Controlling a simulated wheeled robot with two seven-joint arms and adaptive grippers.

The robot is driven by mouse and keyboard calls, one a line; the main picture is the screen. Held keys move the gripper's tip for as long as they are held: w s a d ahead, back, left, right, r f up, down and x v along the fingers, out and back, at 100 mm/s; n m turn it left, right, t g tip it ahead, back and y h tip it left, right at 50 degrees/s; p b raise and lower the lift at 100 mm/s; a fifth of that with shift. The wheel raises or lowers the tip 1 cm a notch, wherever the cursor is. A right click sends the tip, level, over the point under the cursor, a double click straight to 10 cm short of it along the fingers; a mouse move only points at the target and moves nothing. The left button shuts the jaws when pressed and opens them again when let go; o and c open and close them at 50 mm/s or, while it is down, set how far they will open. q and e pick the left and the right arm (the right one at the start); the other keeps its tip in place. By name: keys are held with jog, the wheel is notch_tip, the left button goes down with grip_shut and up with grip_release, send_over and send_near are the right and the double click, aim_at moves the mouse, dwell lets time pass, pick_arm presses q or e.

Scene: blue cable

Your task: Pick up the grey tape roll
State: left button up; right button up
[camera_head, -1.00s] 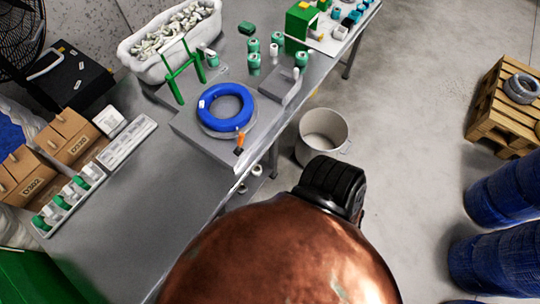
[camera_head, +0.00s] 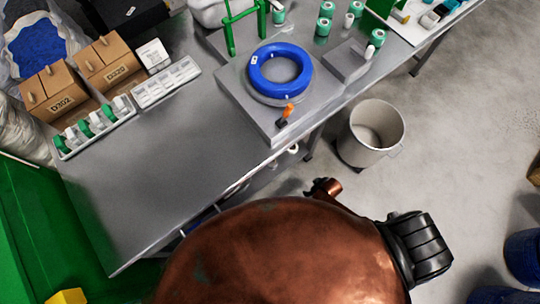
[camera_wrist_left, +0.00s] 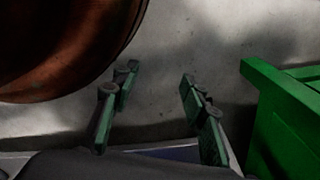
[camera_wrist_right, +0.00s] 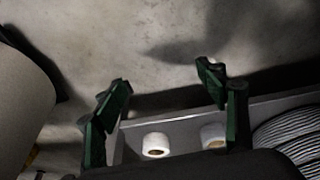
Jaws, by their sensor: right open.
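I cannot single out the grey tape roll for sure. Several small green and pale rolls stand in a white tray (camera_head: 72,152) at the table's left end in the head view. The right wrist view shows a pale roll (camera_wrist_right: 156,144) and a second, shaded roll (camera_wrist_right: 213,135) on a grey shelf. My right gripper (camera_wrist_right: 163,76) is open and empty, its fingers spread with bare floor beyond and the rolls low between them. My left gripper (camera_wrist_left: 158,75) is open and empty over the floor. My copper-coloured body hides much of the head view's lower middle.
The grey table (camera_head: 165,150) carries a blue ring coil (camera_head: 303,70), an orange-tipped tool (camera_head: 287,112), cardboard boxes (camera_head: 52,92) and a white divided tray (camera_head: 168,82). A pale bin (camera_head: 352,150) stands beside the table. A green container (camera_wrist_left: 282,105) is close right of my left gripper.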

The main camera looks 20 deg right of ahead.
jog(key=w+a+r+n+y+b, duration=0.15)
jog(key=w+a+b, duration=0.55)
jog(key=w, duration=0.8)
jog(key=n+b, duration=0.3)
send_near(272, 162)
pick_arm(q)
jog(key=w+d+r+b, duration=0.1)
jog(key=w+r, duration=0.2)
jog(key=r, duration=0.5)
jog(key=w+d+r, duration=0.1)
jog(key=w+r, duration=0.2)
jog(key=r, duration=0.5)
pick_arm(e)
jog(key=shift+w+a+f+y, duration=0.2)
jog(key=shift+a+f+y, duration=0.2)
jog(key=shift+f, duration=0.25)
jog(key=b+x, duration=0.4)
jog(key=shift+a+f, duration=0.25)
jog(key=shift+f, duration=0.15)
jog(key=shift+w, duration=0.1)
pick_arm(q)
jog(key=w+d+f+t+h, duration=0.1)
jog(key=w+d+f+t, duration=0.1)
jog(key=w+d+f, duration=0.2)
notch_tip(272, 162, down, 2)
jog(key=shift+w+d+f+t+h, duration=0.2)
jog(key=shift+w+t+h, duration=0.15)
jog(key=shift+w, duration=0.6)
pick_arm(e)
jog(key=shift+c, duration=0.5)
